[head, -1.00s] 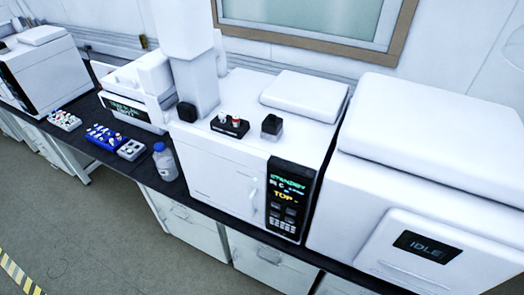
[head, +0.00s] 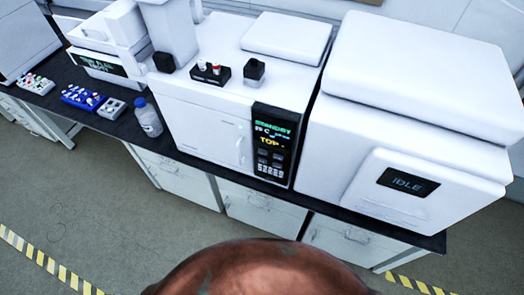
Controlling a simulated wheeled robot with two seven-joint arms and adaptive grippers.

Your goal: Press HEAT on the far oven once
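A white oven (head: 205,125) stands on the dark bench in the middle of the view. Its black front panel (head: 272,146) reads STANDBY in green, a temperature in C below, and TOP in yellow. Several small keys (head: 270,166) sit in the lower part of the panel; their labels are too small to read, so I cannot pick out HEAT. At the far left edge, part of another white machine (head: 25,40) shows; its front panel is not in view, and I cannot tell if it is an oven. Neither of my grippers is in view.
A white machine with an IDLE screen (head: 408,183) stands at the right. A bottle (head: 148,118), a grey tray (head: 112,108) and a blue vial rack (head: 80,98) stand left of the oven. Floor (head: 120,220) is open in front, with yellow-black tape (head: 45,262).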

